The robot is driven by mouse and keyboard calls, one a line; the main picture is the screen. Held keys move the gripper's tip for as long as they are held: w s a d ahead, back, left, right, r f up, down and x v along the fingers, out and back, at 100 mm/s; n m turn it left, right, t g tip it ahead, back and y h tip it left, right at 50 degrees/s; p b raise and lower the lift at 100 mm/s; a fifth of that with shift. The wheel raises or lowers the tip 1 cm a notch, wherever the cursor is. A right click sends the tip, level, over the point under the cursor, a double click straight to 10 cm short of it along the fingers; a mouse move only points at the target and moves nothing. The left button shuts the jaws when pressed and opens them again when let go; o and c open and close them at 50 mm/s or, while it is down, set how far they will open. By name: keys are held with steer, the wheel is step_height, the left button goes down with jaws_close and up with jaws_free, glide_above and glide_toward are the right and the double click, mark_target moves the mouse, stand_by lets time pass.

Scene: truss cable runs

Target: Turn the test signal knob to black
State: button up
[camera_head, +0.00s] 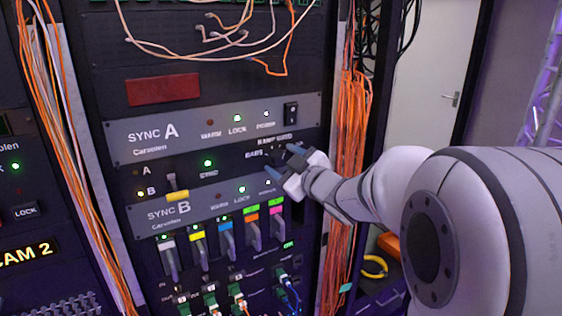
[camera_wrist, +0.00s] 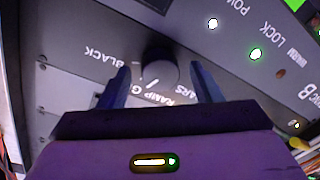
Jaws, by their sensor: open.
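The test signal knob (camera_wrist: 162,70) is a dark round knob on the dark panel, in the middle of the wrist view. A short white mark on it seems to point toward the lower left of that view, by the lettering RAMP. The label BLACK (camera_wrist: 104,55) is at its left, and BARS is partly hidden at its lower right. My gripper (camera_wrist: 160,80) is open, with one dark finger on each side of the knob; I cannot tell whether either touches. In the head view my gripper (camera_head: 284,161) is at the panel between SYNC A and SYNC B and mostly hides the knob.
The SYNC A panel (camera_head: 190,136) with a black rocker switch (camera_head: 291,112) is above. The SYNC B panel (camera_head: 203,204) and several coloured-tag levers are below. Orange cables (camera_head: 349,130) hang at the rack's right edge, behind my arm. Loose cables cross the rack top.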

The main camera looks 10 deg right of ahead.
steer(key=c, duration=1)
steer(key=shift+m, duration=0.3)
steer(key=m+p, duration=0.1)
steer(key=m, duration=0.2)
steer(key=shift+m, duration=0.3)
steer(key=shift+m+t+p, duration=0.4)
steer(key=shift+m+p, duration=0.15)
steer(key=shift+m, duration=1.85)
steer(key=o, duration=1)
